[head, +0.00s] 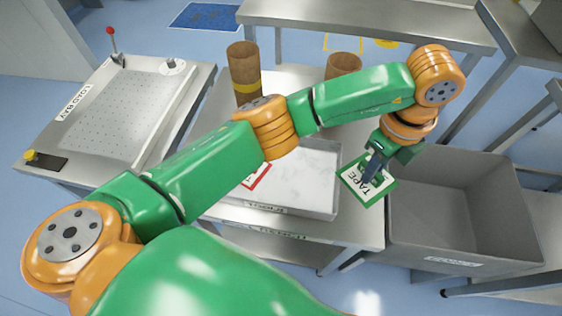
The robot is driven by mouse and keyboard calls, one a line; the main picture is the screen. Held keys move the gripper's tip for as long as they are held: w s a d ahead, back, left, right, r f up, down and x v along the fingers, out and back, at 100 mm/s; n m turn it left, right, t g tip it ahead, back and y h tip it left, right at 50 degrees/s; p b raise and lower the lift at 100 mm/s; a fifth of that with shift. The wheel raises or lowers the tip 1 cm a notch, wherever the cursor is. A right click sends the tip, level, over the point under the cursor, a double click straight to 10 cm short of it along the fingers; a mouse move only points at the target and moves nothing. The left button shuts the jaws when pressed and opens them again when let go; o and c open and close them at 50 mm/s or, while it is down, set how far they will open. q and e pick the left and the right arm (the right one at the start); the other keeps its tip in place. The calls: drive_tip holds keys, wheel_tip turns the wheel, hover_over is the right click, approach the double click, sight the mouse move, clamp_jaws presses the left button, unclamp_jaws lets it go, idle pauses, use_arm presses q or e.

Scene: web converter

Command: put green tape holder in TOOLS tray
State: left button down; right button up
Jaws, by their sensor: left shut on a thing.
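The green tape holder (354,190) is a flat, green-edged piece with a white face marked TAPE. My left gripper (374,172) reaches across from the left and is shut on it. It holds the piece tilted, over the gap between the steel table's right edge and the grey bin. A shallow white-grey tray (318,205) sits on the table to the left of the gripper. Its front label is too small to read surely, so I cannot confirm it says TOOLS. A red-edged white card (256,177) lies in it, partly hidden by my left arm. My right gripper is out of view.
A deep grey bin (412,253) stands right of the steel table (362,226). Brown cylinders (243,64) (343,65) stand at the table's back. A perforated plate station (130,112) with a red-knobbed lever is at left. My left arm spans above the tray.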

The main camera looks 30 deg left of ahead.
use_arm(q)
drive_tip(key=a+f+p, duration=0.3)
drive_tip(key=a+p, duration=0.1)
drive_tip(key=a, duration=0.5)
hover_over(302, 179)
wheel_tip(302, 179, down, 6)
drive_tip(key=shift+s+f, duration=0.1)
drive_tip(key=shift+f, duration=0.1)
wheel_tip(302, 179, down, 3)
drive_tip(key=shift+f, duration=0.15)
drive_tip(key=shift+f, duration=0.15)
drive_tip(key=c, duration=0.9)
unclamp_jaws()
drive_tip(key=shift+o, duration=0.2)
